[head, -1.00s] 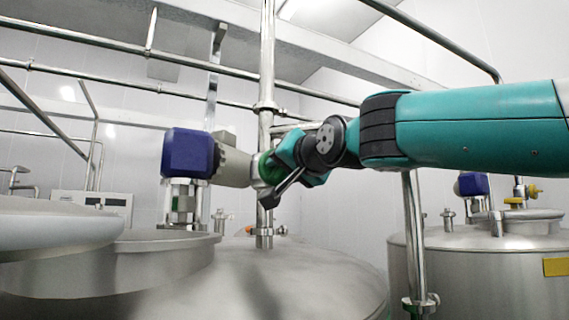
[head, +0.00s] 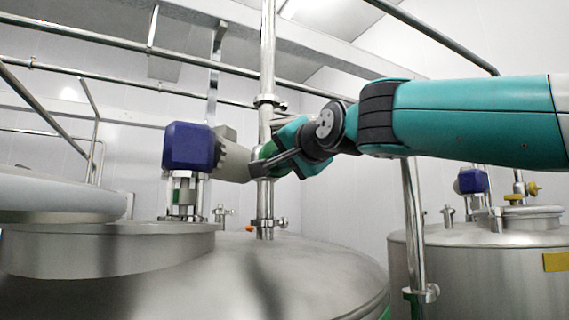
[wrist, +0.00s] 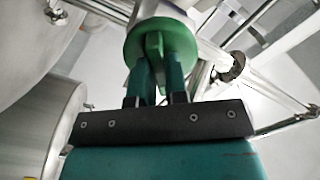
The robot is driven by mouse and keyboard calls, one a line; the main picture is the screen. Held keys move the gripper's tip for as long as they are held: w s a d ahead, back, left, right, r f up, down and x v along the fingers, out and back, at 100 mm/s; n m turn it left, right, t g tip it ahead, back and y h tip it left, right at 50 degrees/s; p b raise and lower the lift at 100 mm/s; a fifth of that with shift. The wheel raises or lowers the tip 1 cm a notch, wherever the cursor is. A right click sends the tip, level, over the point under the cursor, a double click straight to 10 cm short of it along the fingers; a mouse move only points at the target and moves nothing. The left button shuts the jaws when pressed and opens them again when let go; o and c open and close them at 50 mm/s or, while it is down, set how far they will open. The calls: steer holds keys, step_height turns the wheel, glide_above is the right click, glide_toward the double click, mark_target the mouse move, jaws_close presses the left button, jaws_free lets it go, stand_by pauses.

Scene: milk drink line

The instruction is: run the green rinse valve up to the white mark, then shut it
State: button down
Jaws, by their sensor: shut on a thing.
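The green rinse valve (head: 267,151) sits on the upright steel pipe in the head view, mostly hidden behind my gripper (head: 277,162). In the wrist view the green valve knob (wrist: 135,47) is a round disc with a raised fin across its face. My gripper (wrist: 158,78) is shut on that fin, one finger on each side. I cannot make out a white mark in either view.
A blue motor (head: 190,148) with a grey housing stands just left of the valve. The large steel tank (head: 310,265) lies below. Another tank (head: 470,265) with yellow fittings stands at the right. Overhead pipes (head: 90,38) cross above.

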steer(key=shift+m+b, duration=1.4)
steer(key=shift+m, duration=2.4)
steer(key=c, duration=1.1)
jaws_free()
steer(key=shift+c, duration=0.2)
steer(key=shift+r, duration=0.1)
steer(key=shift+s, duration=0.1)
steer(key=b+v, duration=0.7)
steer(key=v, duration=1)
